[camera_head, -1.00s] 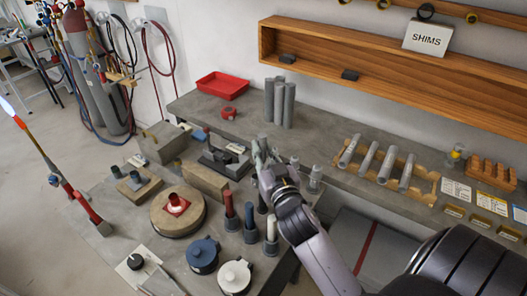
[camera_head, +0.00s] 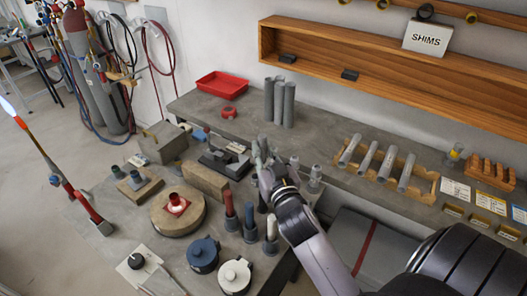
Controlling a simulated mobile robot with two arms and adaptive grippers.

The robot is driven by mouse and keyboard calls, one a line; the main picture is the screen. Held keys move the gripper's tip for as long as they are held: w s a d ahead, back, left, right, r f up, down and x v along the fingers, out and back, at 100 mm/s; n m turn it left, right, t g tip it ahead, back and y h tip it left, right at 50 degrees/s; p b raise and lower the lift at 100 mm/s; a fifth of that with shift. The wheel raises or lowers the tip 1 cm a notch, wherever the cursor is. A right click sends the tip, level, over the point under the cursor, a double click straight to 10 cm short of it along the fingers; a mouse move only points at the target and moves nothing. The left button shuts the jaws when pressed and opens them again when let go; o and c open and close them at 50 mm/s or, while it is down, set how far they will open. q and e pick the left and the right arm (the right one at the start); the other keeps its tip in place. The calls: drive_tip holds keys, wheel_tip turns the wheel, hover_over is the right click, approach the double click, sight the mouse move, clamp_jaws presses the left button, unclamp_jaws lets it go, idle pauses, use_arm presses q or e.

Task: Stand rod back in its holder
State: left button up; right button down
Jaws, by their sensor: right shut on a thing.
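My right gripper (camera_head: 263,150) is over the back right of the near bench. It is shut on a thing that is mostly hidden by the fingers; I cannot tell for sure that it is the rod. Below and in front of it, a red-topped rod (camera_head: 229,203), a blue-topped rod (camera_head: 249,213) and a white-topped rod (camera_head: 271,227) stand upright in a row of dark holders. Part of that row is hidden behind my right arm. My left gripper is not in view.
Grey cylinders (camera_head: 289,104) stand behind the gripper. A wooden rack (camera_head: 428,185) with slanted grey tubes lies at right. A round wooden block (camera_head: 165,222), a blue lidded pot (camera_head: 203,254) and a white one (camera_head: 235,274) crowd the near bench. A lit torch (camera_head: 38,142) stands at left.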

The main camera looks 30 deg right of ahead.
drive_tip(key=shift+f, duration=0.1)
drive_tip(key=shift+f+b, duration=1)
drive_tip(key=shift+f, duration=0.2)
drive_tip(key=shift+f+b, duration=1)
drive_tip(key=shift+f, duration=0.35)
drive_tip(key=shift+f+b, duration=0.65)
drive_tip(key=shift+f, duration=0.3)
